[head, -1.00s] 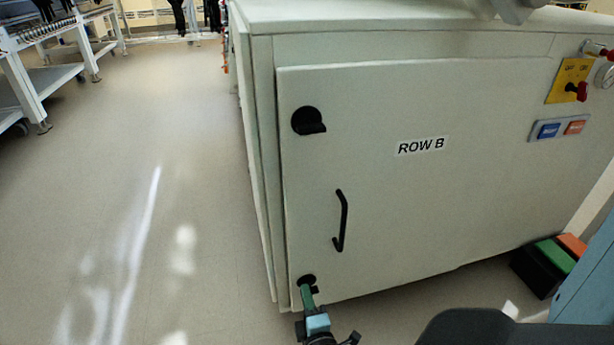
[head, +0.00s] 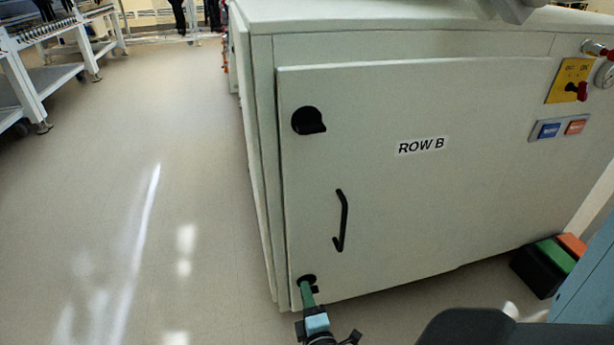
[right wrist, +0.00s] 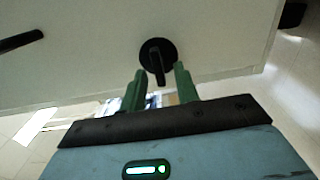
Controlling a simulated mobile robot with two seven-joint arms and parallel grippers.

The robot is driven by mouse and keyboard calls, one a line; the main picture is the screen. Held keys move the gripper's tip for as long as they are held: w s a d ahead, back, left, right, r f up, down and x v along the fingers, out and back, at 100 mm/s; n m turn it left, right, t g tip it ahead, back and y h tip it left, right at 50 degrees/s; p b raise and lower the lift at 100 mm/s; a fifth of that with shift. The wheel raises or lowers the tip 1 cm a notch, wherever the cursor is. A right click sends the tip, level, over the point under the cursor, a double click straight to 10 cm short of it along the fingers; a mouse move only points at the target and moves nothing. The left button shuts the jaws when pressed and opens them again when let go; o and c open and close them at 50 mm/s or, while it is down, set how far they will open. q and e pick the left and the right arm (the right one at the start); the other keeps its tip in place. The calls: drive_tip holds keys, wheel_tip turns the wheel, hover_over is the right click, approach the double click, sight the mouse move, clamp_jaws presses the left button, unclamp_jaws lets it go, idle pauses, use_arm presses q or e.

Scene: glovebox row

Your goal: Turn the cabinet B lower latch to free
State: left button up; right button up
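The cabinet door (head: 400,220) labelled ROW B is closed flat against its frame. The black lower latch (head: 306,280) sits at the door's bottom left corner, partly hidden by my right gripper (head: 309,297). In the right wrist view the lower latch (right wrist: 157,58) is a round black base with a knob bar pointing down the picture. My right gripper's green fingers (right wrist: 160,85) are open, one on each side of the bar, with gaps visible. The black upper latch (head: 309,121) has its bar lying sideways. My left gripper is not in view.
A black door handle (head: 342,220) stands out between the latches and shows in the right wrist view (right wrist: 20,40). A pedal block (head: 543,268) lies on the floor at right. A yellow switch plate (head: 570,81) is at upper right.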

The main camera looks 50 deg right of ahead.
drive_tip(key=p+v, duration=0.2)
drive_tip(key=v, duration=0.6)
drive_tip(key=shift+d, duration=0.1)
idle(0.5)
